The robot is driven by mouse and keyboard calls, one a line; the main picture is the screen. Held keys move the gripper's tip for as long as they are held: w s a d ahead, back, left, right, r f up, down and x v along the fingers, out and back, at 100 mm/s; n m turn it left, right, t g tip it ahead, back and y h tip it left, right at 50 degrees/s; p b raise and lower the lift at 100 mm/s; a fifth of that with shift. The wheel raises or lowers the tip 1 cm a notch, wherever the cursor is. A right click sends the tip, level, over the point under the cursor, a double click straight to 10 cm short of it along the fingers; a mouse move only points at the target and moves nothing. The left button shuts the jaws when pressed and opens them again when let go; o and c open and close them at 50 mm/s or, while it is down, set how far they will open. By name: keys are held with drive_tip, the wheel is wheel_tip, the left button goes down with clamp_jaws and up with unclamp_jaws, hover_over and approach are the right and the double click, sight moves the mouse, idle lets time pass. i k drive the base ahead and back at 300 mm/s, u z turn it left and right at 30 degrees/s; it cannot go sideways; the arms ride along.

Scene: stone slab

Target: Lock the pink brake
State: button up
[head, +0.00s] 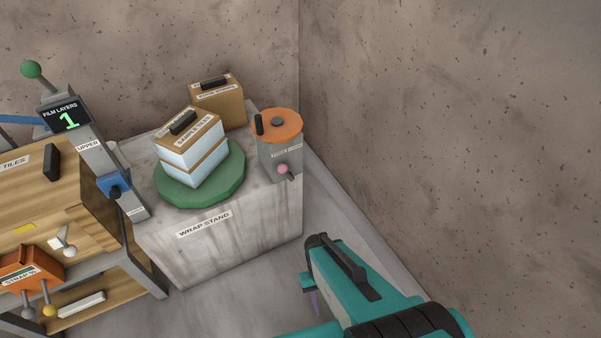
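The pink brake (283,169) is a small pink knob low on the front of a grey box (281,155). An orange disc with a dark upright handle (277,124) tops this box, at the right end of the stone stand. My teal arm reaches in from the lower right. What seems to be my gripper (313,296) shows only as a small teal and purple part below and right of the brake, apart from it. Most of it is hidden by the arm, so I cannot tell whether it is open or shut.
A green turntable (225,188) on the wrap stand (255,230) bears a wrapped, labelled box (187,147). Another box (217,103) stands behind. A grey post with a blue carriage (115,188) and a wooden bench (50,205) are at left. A concrete wall (450,130) bounds the right.

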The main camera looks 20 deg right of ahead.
sight(283, 168)
drive_tip(key=u, duration=0.05)
drive_tip(key=i, duration=0.5)
drive_tip(key=u, duration=0.05)
drive_tip(key=k, duration=0.65)
drive_tip(key=u, duration=0.55)
drive_tip(key=k, duration=0.7)
drive_tip(key=u, duration=0.6)
drive_tip(key=i, duration=1.1)
drive_tip(key=u, duration=0.4)
